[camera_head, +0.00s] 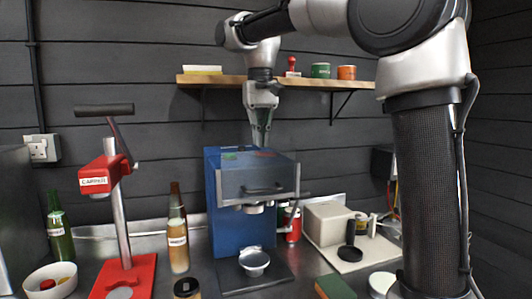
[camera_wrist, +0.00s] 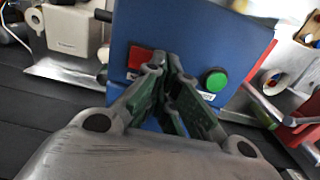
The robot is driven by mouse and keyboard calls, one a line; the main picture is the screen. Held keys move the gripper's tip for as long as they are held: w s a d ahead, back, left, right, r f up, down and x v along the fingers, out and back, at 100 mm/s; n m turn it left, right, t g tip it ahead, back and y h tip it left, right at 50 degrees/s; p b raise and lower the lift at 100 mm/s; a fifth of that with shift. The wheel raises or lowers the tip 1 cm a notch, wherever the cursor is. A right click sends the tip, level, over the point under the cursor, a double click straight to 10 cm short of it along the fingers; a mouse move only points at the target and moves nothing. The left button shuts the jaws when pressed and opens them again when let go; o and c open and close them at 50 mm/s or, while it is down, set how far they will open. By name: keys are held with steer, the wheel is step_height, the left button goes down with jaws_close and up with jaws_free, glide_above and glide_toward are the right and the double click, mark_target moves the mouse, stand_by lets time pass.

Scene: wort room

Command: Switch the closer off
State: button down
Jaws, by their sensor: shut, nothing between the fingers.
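The closer (camera_head: 225,190) is a blue box-shaped machine on the metal bench, with a clear guard and handle at its front. Its top carries a green button (camera_head: 230,156) and a red button (camera_head: 265,154). In the wrist view the round green button (camera_wrist: 215,80) is to the right of the fingers and the red button (camera_wrist: 138,60) is just left of the fingertips, partly hidden by them. My gripper (camera_head: 261,145) is shut and empty, pointing down over the top near the red button. I cannot tell whether the fingertips touch it. It also shows in the wrist view (camera_wrist: 168,62).
A red capper (camera_head: 125,275) stands at the left, with an amber bottle (camera_head: 178,245) between it and the closer. A beige device (camera_head: 325,222) stands at the right. A wooden shelf (camera_head: 215,79) runs behind my arm. A green sponge (camera_head: 335,287) lies in front.

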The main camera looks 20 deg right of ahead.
steer(key=shift+f, duration=0.85)
stand_by(0.3)
steer(key=shift+r, duration=3.5)
